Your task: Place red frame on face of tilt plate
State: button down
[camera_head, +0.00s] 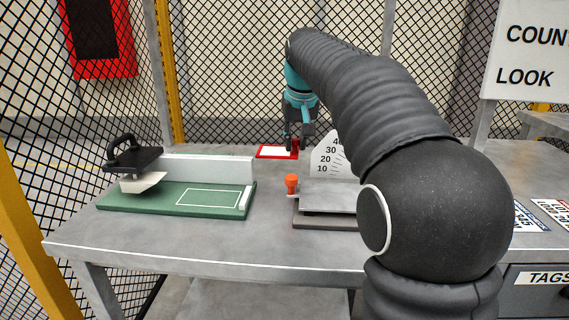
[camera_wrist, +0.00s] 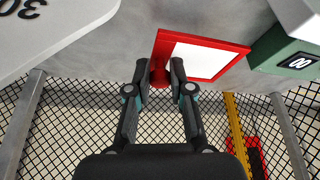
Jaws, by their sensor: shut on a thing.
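The red frame (camera_head: 264,152) with a white middle is at the back of the grey table, beyond the tilt plate. My gripper (camera_head: 298,142) comes down on its right end and is shut on a red part there. The wrist view shows my gripper (camera_wrist: 159,78) with its fingers on either side of this red part, at one edge of the red frame (camera_wrist: 229,47). I cannot tell whether the frame touches the table. The tilt plate (camera_head: 328,197) is a grey metal plate lying nearly flat in front; my arm hides its right part.
A white angle scale (camera_head: 325,158) stands behind the plate, and an orange knob (camera_head: 291,184) sits at its left. A green board (camera_head: 155,199) with a white fence (camera_head: 208,168) and a black-handled tool (camera_head: 132,157) lies left. Mesh fencing stands behind the table.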

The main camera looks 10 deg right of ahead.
aim_at(287, 154)
jog(key=shift+w+a+f, duration=0.15)
jog(key=shift+a+f, duration=0.25)
jog(key=shift+a, duration=0.2)
jog(key=shift+w+a+f, duration=0.15)
jog(key=shift+a+f, duration=0.2)
jog(key=shift+a, duration=0.2)
jog(key=shift+f+b, duration=0.35)
jog(key=shift+f, duration=1.55)
jog(key=c, duration=1)
grip_release()
jog(key=shift+f, duration=0.1)
jog(key=shift+c, duration=0.2)
